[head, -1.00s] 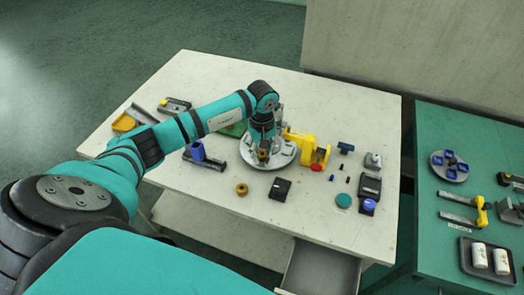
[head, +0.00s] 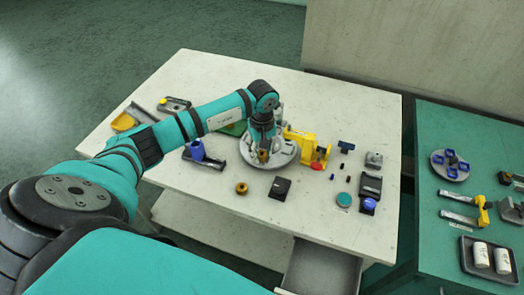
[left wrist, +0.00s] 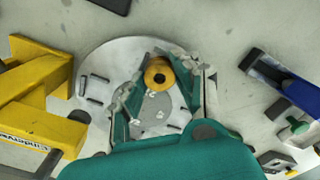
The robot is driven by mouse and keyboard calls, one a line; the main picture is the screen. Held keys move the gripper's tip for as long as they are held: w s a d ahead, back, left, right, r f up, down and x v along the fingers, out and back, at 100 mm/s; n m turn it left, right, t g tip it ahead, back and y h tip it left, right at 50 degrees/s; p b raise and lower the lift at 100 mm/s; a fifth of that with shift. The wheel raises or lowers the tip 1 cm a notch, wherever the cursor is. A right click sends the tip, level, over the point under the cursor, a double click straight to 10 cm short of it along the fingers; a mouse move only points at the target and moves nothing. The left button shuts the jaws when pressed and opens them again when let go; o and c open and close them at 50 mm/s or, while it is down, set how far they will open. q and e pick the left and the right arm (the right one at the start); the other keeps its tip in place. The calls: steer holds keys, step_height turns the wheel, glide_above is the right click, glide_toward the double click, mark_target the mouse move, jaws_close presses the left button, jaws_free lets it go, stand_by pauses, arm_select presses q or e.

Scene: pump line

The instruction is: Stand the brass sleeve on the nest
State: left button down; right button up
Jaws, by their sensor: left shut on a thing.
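My left gripper (head: 262,149) is over the round grey plate (head: 284,158) on the pale table. It is shut on the brass sleeve (left wrist: 158,73), a short yellow ring with a dark hole, seen from above between the fingertips in the left wrist view. The sleeve also shows below the fingers in the head view (head: 263,156). The round plate (left wrist: 95,62) lies beneath it, with several short pins and a darker disc near the middle. I cannot tell which part is the nest, or whether the sleeve touches the plate. My right gripper is not in view.
A yellow fixture (head: 305,146) stands close right of the plate. A blue cylinder on a dark holder (head: 197,150) is to its left. A second brass ring (head: 242,188) and a black block (head: 280,188) lie in front. Small parts crowd the table's right side.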

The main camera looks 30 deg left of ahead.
arm_select(q)
steer(key=c, duration=0.9)
jaws_free()
steer(key=shift+o, duration=0.3)
steer(key=o, duration=0.5)
steer(key=shift+r+p, duration=0.65)
steer(key=shift+r, duration=0.45)
steer(key=shift+r+p, duration=1.15)
steer(key=shift+r, duration=1.3)
